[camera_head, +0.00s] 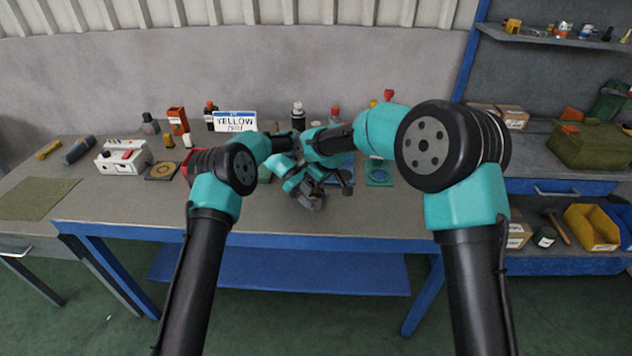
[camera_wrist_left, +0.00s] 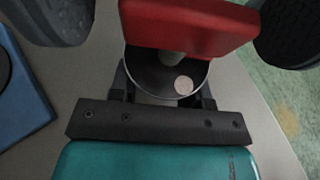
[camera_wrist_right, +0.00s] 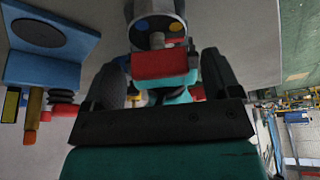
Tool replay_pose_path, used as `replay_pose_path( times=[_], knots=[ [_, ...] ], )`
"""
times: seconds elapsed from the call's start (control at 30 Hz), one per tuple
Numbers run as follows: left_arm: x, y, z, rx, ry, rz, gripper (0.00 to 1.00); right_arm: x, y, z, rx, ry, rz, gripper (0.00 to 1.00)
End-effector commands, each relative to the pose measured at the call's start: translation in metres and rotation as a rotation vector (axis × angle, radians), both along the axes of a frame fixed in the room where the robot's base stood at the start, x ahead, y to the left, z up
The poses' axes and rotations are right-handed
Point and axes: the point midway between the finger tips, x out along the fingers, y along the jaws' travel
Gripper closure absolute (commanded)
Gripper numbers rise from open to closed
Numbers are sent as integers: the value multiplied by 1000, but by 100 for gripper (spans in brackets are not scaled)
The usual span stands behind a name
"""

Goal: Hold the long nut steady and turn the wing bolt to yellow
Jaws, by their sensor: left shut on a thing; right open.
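My left gripper (camera_wrist_left: 165,88) is shut on the long nut, a grey round part (camera_wrist_left: 143,76) between its fingers. The nut's end face also shows in the right wrist view (camera_wrist_right: 139,37), with blue and yellow dots; a cream dot shows in the left wrist view. The red wing bolt (camera_wrist_right: 165,65) stands at the middle of that face; its wing also fills the top of the left wrist view (camera_wrist_left: 190,22). My right gripper (camera_wrist_right: 162,72) is open, one dark finger on each side of the wing. In the head view the arms largely hide both parts.
A sign reading YELLOW (camera_head: 235,121) stands at the back of the bench (camera_head: 130,205). A white box (camera_head: 123,158), an orange holder (camera_head: 178,120) and bottles stand around it. A green pad (camera_head: 379,173) lies to the right.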

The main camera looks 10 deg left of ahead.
Motion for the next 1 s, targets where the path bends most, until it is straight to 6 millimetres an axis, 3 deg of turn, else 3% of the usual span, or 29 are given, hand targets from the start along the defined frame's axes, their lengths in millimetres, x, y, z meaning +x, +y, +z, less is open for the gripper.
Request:
replay_pose_path(
  times=[0.27, 0.7, 1.0],
  knots=[
    [0, 0, 0, 0, 0, 1, 70, -5, -8, 25, 2, -2, 0, 17],
    [0, 0, 0, 0, 0, 0, 70, -20, -34, 96, 0, -1, 0, 17],
    [0, 0, 0, 0, 0, 0, 70, -24, -39, 110, 0, 1, 0, 17]
  ],
)
